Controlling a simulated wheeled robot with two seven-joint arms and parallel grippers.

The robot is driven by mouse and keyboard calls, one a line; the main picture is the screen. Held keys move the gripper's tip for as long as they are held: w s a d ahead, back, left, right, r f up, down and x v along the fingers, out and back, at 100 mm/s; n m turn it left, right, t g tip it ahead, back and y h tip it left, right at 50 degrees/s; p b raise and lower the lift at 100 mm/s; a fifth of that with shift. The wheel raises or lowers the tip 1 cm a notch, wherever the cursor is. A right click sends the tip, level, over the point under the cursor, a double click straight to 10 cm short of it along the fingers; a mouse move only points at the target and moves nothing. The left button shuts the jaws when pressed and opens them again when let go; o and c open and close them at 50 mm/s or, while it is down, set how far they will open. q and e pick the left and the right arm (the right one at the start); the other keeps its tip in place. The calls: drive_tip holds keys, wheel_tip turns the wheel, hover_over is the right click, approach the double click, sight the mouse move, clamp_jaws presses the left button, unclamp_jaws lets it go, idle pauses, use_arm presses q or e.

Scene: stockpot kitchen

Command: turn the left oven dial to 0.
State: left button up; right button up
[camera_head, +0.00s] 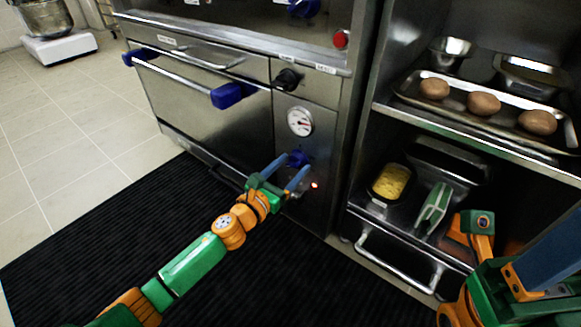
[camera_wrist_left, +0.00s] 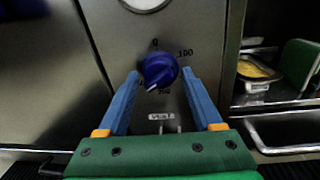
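The blue oven dial (camera_head: 297,160) is low on the oven's right-hand panel, below a round gauge. In the left wrist view the dial (camera_wrist_left: 159,69) has a 0 mark above it and a 100 mark at its upper right. A pale mark shows at the dial's lower left, and its exact setting is hard to read. My left gripper (camera_head: 290,171) is open, with a blue finger on each side of the dial. In the left wrist view gaps show between the fingers (camera_wrist_left: 159,75) and the dial. My right arm is at lower right; its fingers are not clear.
The oven door (camera_head: 205,100) has a long handle with blue ends. A black knob (camera_head: 288,79) and the gauge (camera_head: 300,121) are above the dial. To the right, shelves hold a tray (camera_head: 455,110) with round brown items and a pan of yellow food (camera_head: 390,183). A black mat covers the floor.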

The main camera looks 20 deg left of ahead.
use_arm(q)
clamp_jaws()
